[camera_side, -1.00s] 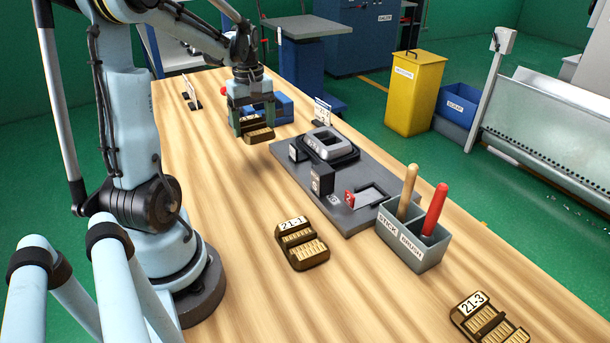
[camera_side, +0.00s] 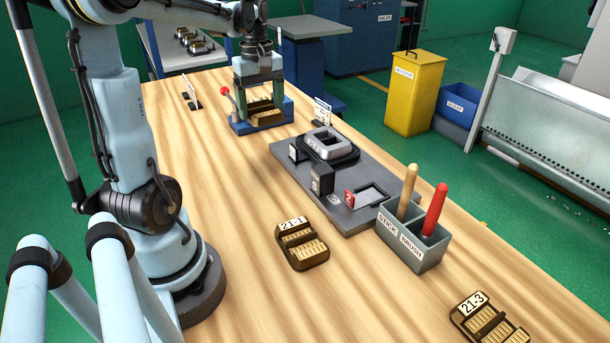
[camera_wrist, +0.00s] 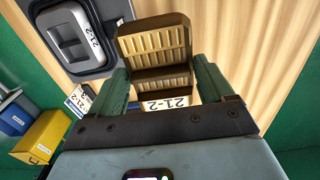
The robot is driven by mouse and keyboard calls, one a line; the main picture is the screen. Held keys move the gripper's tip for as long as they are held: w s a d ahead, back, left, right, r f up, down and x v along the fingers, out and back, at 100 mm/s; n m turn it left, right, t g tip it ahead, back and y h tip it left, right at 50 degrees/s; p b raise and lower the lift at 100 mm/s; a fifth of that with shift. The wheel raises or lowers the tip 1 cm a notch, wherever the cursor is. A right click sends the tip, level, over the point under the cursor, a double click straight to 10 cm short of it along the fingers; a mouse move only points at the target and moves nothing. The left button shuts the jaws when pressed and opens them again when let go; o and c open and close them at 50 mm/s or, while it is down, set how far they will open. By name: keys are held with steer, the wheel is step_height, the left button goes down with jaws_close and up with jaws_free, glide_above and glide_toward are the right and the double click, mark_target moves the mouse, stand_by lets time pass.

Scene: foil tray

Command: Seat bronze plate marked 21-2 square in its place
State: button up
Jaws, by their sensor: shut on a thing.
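The bronze plate marked 21-2 (camera_side: 265,114) is held in my gripper (camera_side: 260,106). In the wrist view the plate (camera_wrist: 155,50) shows two ribbed faces and its white 21-2 label (camera_wrist: 165,103). It lies between the two green fingers of my gripper (camera_wrist: 162,88). In the side view the plate is at a blue fixture (camera_side: 288,110) with a red ball handle (camera_side: 226,91). I cannot tell if the plate touches the fixture. A grey block with a raised rim (camera_side: 330,145) sits on the dark board; it shows a 21-2 label in the wrist view (camera_wrist: 88,35).
Plate 21-1 (camera_side: 302,248) and plate 21-3 (camera_side: 488,322) lie on the table. A grey holder (camera_side: 412,250) with a stick and a brush stands by the dark board (camera_side: 350,215). Small sign cards stand near the fixture. The left middle of the table is clear.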

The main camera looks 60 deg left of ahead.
mark_target(261, 107)
steer(key=shift+r, duration=1.65)
steer(key=w+d+f, duration=0.1)
steer(key=w+f, duration=0.1)
steer(key=w, duration=0.6)
steer(key=w+d+f, duration=0.2)
steer(key=w, duration=0.7)
steer(key=shift+s+f, duration=0.2)
steer(key=shift+f, duration=3.6)
steer(key=shift+f, duration=0.55)
steer(key=o, duration=1.3)
steer(key=shift+c, duration=0.2)
